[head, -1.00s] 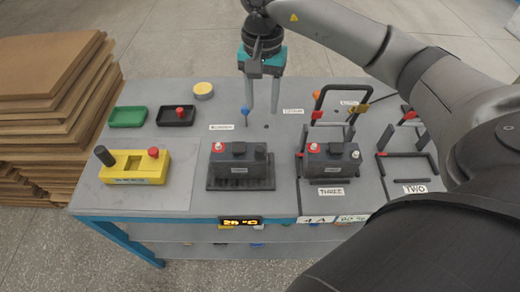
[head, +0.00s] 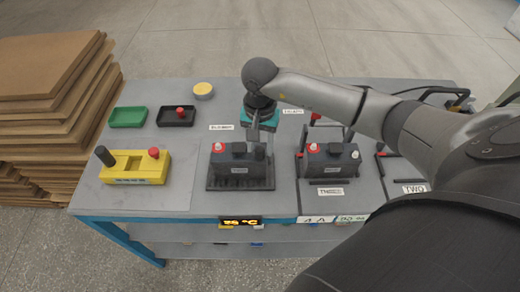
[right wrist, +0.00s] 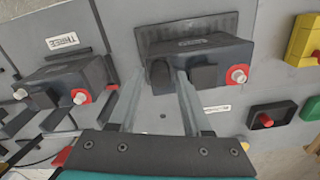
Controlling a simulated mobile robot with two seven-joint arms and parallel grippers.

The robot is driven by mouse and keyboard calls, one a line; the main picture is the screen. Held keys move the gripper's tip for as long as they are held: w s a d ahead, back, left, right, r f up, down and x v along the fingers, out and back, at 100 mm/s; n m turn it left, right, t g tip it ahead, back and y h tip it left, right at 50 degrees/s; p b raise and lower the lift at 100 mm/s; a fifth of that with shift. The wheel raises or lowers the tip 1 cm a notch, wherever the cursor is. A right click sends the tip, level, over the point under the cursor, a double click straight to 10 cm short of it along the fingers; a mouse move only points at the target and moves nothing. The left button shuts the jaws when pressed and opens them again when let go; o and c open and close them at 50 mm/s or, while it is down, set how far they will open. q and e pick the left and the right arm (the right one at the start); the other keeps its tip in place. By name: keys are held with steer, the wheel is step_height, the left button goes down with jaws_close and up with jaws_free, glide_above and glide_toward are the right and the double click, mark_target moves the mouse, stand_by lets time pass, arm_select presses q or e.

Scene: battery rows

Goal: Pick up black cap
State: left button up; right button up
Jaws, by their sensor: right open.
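The black cap (head: 260,152) sits on the right-hand post of the left dark battery (head: 236,167). In the right wrist view the black cap (right wrist: 159,76) stands at the battery's (right wrist: 218,62) left end, between the two finger ends. My right gripper (head: 256,138) is above and just behind that battery, pointing down. Its fingers (right wrist: 160,80) are apart, one on each side of the cap; I cannot tell if they touch it. My left gripper is not in view.
A second battery (head: 332,160) stands to the right. A yellow block (head: 128,174), a green tray (head: 128,117) and a black tray with a red cap (head: 180,109) are on the left. A yellow disc (head: 203,90) lies at the back.

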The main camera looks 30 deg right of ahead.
mark_target(260, 149)
steer(key=shift+f, duration=0.35)
steer(key=shift+c, duration=0.4)
jaws_close()
steer(key=shift+r, duration=0.15)
step_height(260, 149, up, 20)
stand_by(0.4)
